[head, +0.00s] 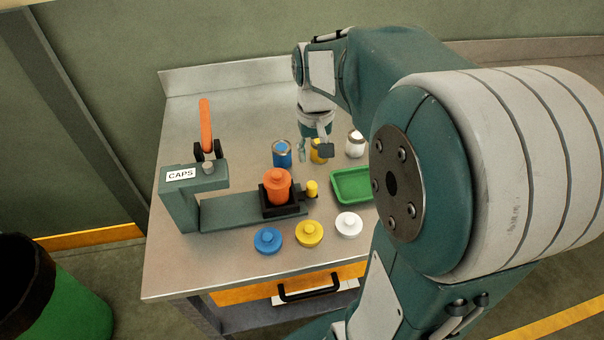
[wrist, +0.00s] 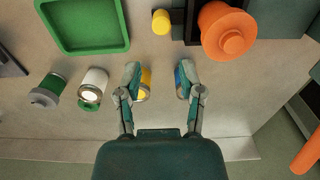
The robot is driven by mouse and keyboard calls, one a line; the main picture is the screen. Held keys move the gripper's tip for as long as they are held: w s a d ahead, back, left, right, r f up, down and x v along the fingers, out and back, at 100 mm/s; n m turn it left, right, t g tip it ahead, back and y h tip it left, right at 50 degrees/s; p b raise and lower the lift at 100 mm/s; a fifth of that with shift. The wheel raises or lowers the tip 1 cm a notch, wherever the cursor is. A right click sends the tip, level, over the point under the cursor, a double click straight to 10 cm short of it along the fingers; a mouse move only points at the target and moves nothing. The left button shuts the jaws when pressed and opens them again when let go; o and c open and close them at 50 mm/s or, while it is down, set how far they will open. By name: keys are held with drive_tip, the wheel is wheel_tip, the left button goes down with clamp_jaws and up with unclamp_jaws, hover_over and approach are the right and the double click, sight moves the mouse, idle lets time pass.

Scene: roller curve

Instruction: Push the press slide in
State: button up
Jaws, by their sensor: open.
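The teal press (head: 180,205) with a CAPS label stands on the left of the table, its orange lever (head: 206,125) upright. Its slide, a black holder (head: 266,201), sits at the right end of the press base, apart from the press head. An orange capped container (head: 278,184) stands in the holder; it also shows in the wrist view (wrist: 228,35). A yellow knob (head: 311,188) is on the slide's right side, also at the top of the wrist view (wrist: 161,22). My gripper (wrist: 159,78) is open and empty, behind the knob, above the cans.
A blue can (head: 282,155), a yellow can (head: 318,156) and a white jar (head: 355,145) stand at the back. A green tray (head: 352,200) lies right of the knob. Blue (head: 268,240), yellow (head: 309,233) and white (head: 348,224) caps lie in front.

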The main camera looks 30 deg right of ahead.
sight(311, 184)
wheel_tip(311, 184, down, 11)
drive_tip(key=shift+a+r, duration=0.15)
drive_tip(key=shift+r, duration=0.05)
idle(0.3)
clamp_jaws()
